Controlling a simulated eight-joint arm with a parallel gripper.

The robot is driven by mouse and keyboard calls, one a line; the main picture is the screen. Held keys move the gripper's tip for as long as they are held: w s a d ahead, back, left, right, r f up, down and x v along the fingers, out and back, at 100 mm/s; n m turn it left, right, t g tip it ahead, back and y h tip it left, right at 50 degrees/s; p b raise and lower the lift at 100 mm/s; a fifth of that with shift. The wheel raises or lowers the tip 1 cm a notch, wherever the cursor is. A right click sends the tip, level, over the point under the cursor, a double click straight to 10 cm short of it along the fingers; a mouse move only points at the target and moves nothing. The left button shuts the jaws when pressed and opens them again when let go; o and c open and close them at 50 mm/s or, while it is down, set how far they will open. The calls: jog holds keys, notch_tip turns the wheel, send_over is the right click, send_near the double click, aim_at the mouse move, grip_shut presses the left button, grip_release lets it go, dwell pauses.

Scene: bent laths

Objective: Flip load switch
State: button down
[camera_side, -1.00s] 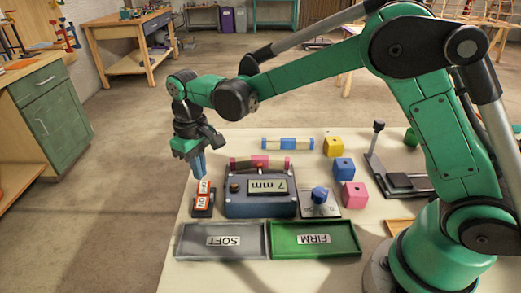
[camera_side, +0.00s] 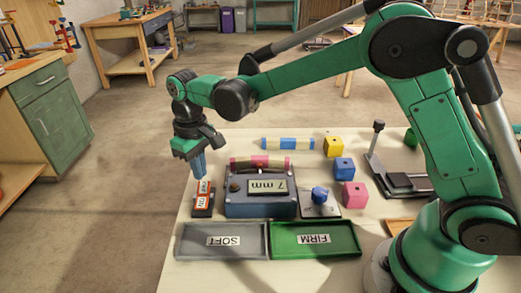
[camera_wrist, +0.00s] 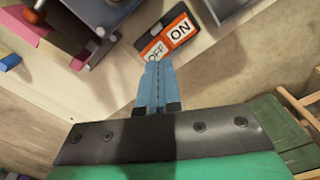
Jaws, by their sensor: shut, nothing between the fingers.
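The load switch (camera_side: 203,199) is a dark base with an orange rocker, at the left end of the table beside the meter box. In the wrist view the switch (camera_wrist: 172,35) shows white ON and OFF labels, with OFF partly hidden behind my fingertips. My gripper (camera_side: 200,176) points down just above the far end of the switch. Its blue fingers are shut together and empty, as the wrist view also shows (camera_wrist: 157,70). I cannot tell whether the fingertips touch the rocker.
The meter box (camera_side: 262,194) reads 7 mm, and a lath lies behind its top. A knob plate (camera_side: 319,203) and pink (camera_side: 354,195), blue (camera_side: 344,169) and yellow (camera_side: 333,146) blocks are to the right. SOFT (camera_side: 221,255) and FIRM (camera_side: 315,254) trays lie in front.

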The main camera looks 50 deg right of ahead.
aim_at(203, 190)
jog(key=shift+f, duration=1.95)
dwell(0.9)
jog(key=shift+r, duration=3.5)
jog(key=shift+r, duration=0.1)
jog(key=s+d+r+m+t, duration=0.3)
jog(key=s+d+t, duration=0.4)
jog(key=s+d, duration=0.3)
jog(key=s+r, duration=0.1)
jog(key=s, duration=0.2)
jog(key=shift+s, duration=0.2)
